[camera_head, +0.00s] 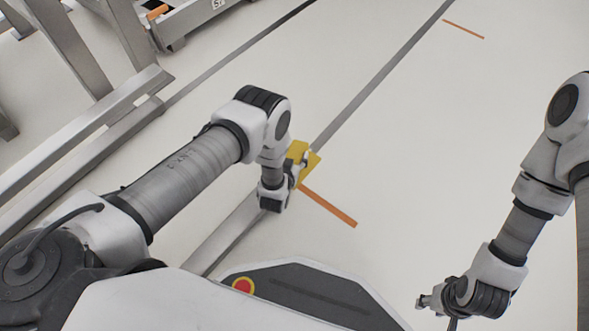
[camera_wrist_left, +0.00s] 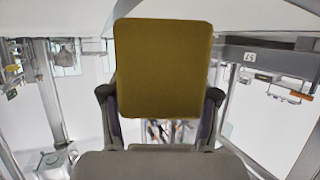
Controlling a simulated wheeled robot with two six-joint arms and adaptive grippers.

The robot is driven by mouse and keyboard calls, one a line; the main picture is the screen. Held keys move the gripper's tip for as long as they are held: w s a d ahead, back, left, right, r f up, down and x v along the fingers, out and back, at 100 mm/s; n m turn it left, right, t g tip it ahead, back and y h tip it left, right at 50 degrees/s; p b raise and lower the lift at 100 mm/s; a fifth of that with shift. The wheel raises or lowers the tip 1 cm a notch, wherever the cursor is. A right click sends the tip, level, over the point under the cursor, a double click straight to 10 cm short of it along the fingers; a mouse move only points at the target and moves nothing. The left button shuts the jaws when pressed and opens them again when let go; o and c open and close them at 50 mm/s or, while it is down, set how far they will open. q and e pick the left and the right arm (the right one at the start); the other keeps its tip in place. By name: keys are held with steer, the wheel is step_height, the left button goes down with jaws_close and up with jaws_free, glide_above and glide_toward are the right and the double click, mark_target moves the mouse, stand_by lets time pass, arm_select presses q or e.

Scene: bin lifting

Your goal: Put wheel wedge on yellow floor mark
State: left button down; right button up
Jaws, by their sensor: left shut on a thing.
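The yellow wheel wedge (camera_head: 309,172) is in my left gripper (camera_head: 297,165), low over or at the floor; I cannot tell if it touches. In the left wrist view the wedge (camera_wrist_left: 163,65) fills the space between the two fingers of the gripper (camera_wrist_left: 159,100), which are shut on its sides. An orange-yellow floor mark (camera_head: 330,206) is a short strip just right of and below the wedge in the head view. A second such mark (camera_head: 463,29) lies far off at the upper right. My right gripper (camera_head: 427,300) hangs at the lower right, apart from everything; its fingers are too small to judge.
A grey rail (camera_head: 375,85) is set along the floor, passing by the wedge, with another rail (camera_head: 240,57) to its left. Grey metal frames (camera_head: 75,125) stand at the left. The pale floor right of the marks is clear.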

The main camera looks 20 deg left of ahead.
arm_select(q)
step_height(320, 180, down, 4)
steer(key=shift+f+b, duration=0.15)
steer(key=shift+b, duration=1)
steer(key=shift+r, duration=0.2)
steer(key=shift+f, duration=0.4)
steer(key=shift+b, duration=0.35)
steer(key=shift+c, duration=0.9)
jaws_free()
steer(key=shift+a+f, duration=0.1)
